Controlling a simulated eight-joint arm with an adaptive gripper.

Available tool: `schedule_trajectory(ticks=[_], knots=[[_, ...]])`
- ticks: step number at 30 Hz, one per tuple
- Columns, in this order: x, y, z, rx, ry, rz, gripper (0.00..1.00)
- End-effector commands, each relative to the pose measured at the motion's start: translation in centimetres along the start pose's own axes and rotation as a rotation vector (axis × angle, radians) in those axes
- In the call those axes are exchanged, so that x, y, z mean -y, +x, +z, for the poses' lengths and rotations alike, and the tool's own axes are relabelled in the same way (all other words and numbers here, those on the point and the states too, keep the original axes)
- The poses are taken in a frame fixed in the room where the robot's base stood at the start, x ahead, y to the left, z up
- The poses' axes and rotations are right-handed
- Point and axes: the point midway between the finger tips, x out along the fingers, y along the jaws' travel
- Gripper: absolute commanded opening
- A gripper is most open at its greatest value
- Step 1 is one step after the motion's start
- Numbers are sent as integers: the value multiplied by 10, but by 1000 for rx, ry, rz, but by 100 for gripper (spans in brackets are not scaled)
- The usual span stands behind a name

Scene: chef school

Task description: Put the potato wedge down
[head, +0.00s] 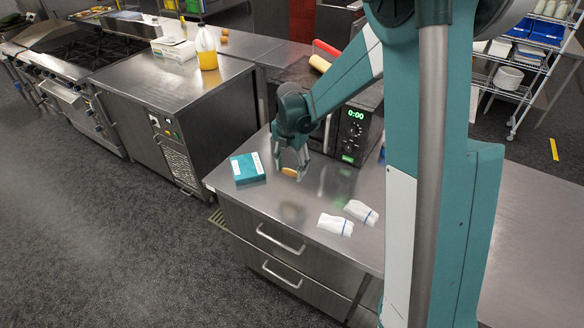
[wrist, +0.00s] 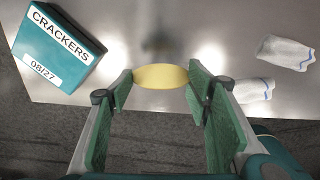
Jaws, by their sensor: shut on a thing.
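The potato wedge (head: 289,172) is a small yellow piece held between the fingertips of my gripper (head: 290,171), low over the steel counter (head: 262,206). In the wrist view the yellow wedge (wrist: 160,76) spans the gap between the green pads of my gripper (wrist: 161,82), which touch its two ends. A faint reflection of the wedge shows on the counter in the head view. I cannot tell whether its underside touches the counter, though it looks slightly above it.
A teal crackers box (head: 247,168) lies left of my gripper; it also shows in the wrist view (wrist: 58,47). Two white cloths (head: 335,224) (head: 361,212) lie to the right. A microwave (head: 354,132) stands behind. The counter's front middle is clear.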

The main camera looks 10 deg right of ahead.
Motion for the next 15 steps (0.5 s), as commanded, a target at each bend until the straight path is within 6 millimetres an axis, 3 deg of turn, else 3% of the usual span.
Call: schedule_trajectory(ticks=[8, 15], knots=[[-12, -13, 29, 0, 76, -2, 38], [-33, -40, 84, -1, 230, -6, 38]])
